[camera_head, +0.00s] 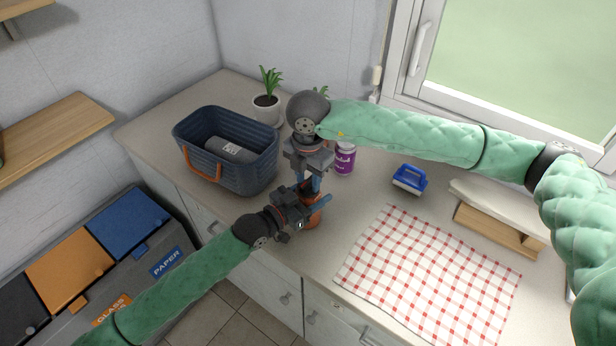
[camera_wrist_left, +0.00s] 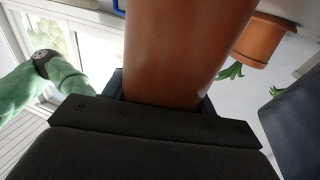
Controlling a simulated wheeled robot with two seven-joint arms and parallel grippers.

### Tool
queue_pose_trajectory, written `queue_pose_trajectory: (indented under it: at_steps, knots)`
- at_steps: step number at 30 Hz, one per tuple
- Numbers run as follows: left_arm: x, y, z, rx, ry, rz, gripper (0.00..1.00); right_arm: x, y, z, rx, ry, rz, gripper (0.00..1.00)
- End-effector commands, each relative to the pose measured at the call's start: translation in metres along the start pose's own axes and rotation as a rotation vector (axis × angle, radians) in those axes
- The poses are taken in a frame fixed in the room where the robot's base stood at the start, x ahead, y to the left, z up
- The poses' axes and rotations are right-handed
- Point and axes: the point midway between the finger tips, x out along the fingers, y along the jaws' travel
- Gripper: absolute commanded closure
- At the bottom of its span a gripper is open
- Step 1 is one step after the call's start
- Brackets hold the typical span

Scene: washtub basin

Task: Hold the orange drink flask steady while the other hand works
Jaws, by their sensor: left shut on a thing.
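The orange flask (camera_head: 313,219) stands on the counter near its front edge, mostly hidden behind my grippers in the head view. My left gripper (camera_head: 322,201) is shut on the flask's body from the front left. In the left wrist view the flask's smooth orange-brown side (camera_wrist_left: 185,50) fills the space between the fingers. My right gripper (camera_head: 314,184) points down from above, over the top of the flask and close to my left gripper. The flask's top is hidden there, and I cannot tell whether the right fingers touch it or are open.
A red checked cloth (camera_head: 430,275) lies right. Bare counter lies between cloth and flask.

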Motion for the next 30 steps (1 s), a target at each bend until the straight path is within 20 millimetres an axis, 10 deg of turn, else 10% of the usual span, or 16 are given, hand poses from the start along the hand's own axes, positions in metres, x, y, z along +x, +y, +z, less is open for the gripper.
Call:
queue_pose_trajectory:
  at_steps: [7, 30]
  knots:
    - [-0.0001, -0.0002, 0.0006, 0.001, -0.001, 0.000, 0.77, -0.0001, 0.0000, -0.0001, 0.000, 0.000, 0.000, 1.00]
    - [-0.0001, -0.0002, 0.0006, 0.001, -0.001, 0.000, 0.77, -0.0006, 0.0004, -0.0008, -0.307, 0.001, 0.001, 1.00]
